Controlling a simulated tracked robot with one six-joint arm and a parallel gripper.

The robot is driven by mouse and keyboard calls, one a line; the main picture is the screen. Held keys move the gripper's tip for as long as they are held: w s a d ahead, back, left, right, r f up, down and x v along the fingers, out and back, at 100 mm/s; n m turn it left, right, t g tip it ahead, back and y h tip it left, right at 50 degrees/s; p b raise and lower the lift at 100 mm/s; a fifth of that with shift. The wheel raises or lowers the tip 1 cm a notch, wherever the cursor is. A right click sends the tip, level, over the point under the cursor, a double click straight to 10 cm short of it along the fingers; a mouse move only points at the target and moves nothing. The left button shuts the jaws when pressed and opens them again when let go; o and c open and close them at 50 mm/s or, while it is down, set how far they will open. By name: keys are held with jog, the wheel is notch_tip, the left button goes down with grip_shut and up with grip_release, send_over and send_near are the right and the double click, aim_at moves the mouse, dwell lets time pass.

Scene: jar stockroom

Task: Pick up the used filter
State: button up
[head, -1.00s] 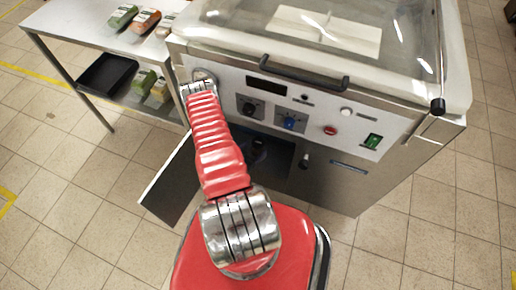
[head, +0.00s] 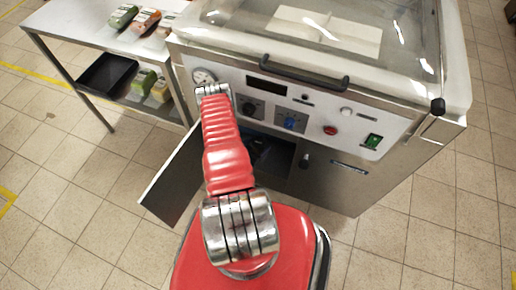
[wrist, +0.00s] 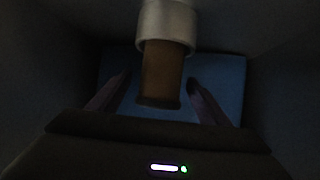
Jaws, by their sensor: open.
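The used filter appears to be the brown cylinder (wrist: 161,76) in the dim wrist view, its upper end in a pale round collar (wrist: 167,22). A flat blue surface (wrist: 228,82) shows behind or beneath it; the gap between them is hard to judge. My gripper (wrist: 158,84) is open, with one dark finger on each side of the cylinder and visible space between. In the head view my arm reaches to the open lower compartment (head: 280,156) of the steel machine (head: 330,178); the gripper and filter are hidden there.
The compartment's door (head: 172,180) stands open at the left. Dark walls close in around the gripper in the wrist view. A steel table (head: 62,22) with packs and a black tray (head: 107,74) stands at the left.

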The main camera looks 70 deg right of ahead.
aim_at(258, 142)
jog(key=shift+c, duration=0.5)
jog(key=c, duration=1.1)
jog(key=shift+r, duration=0.2)
jog(key=shift+c, duration=0.2)
jog(key=shift+r, duration=1.35)
jog(key=shift+w+a+r, duration=0.1)
jog(key=shift+a+r, duration=0.1)
jog(key=shift+r, duration=0.1)
jog(key=w+a, duration=0.2)
jog(key=a, duration=0.6)
jog(key=w+a, duration=0.3)
jog(key=a, duration=0.6)
